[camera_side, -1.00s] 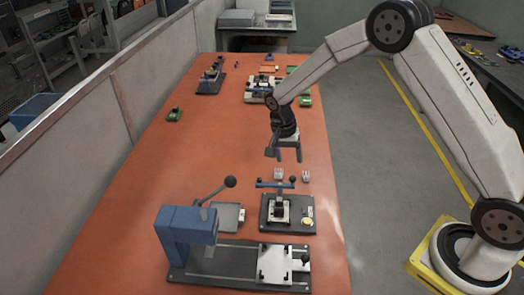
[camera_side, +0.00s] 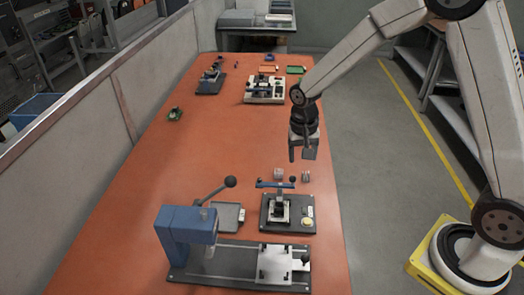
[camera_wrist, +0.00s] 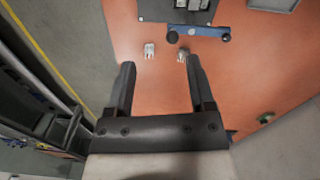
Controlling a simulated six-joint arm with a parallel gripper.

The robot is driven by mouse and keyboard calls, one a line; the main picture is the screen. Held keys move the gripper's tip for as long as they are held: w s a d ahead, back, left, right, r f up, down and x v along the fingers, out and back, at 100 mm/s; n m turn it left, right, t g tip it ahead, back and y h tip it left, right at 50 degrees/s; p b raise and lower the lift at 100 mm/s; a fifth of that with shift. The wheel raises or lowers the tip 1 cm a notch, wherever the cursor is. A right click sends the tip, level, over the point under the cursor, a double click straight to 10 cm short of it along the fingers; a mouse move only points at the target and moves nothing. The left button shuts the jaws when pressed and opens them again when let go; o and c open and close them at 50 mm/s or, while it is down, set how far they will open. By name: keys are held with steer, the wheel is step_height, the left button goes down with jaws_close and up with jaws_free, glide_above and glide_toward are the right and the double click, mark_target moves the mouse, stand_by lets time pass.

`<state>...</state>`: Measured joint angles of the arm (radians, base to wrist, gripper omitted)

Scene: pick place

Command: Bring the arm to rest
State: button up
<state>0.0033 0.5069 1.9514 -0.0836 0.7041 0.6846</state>
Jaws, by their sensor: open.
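My gripper (camera_side: 303,153) hangs above the right edge of the orange table (camera_side: 155,190), behind two small light parts in the side view. In the wrist view its two dark fingers (camera_wrist: 158,85) are apart with nothing between them. One small part (camera_side: 278,174) and another small part (camera_side: 305,176) lie on the table below and in front of the gripper. In the wrist view, the two parts lie beyond the fingertips, one left (camera_wrist: 150,50) and one right (camera_wrist: 183,55). The gripper touches nothing that I can see.
A dark fixture with a blue bar (camera_side: 288,212) stands in front of the gripper. A blue press (camera_side: 186,232) stands at the table's front. Further fixtures (camera_side: 265,88) (camera_side: 210,80) and a green part (camera_side: 175,113) lie farther back. The table's middle left is clear.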

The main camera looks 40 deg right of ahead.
steer(key=s+a+r+n+t, duration=0.1)
steer(key=s+r+n+t, duration=0.1)
steer(key=s+n, duration=0.5)
steer(key=shift+s+r+t+y, duration=0.35)
steer(key=shift+s+r, duration=0.4)
steer(key=shift+s, duration=2.4)
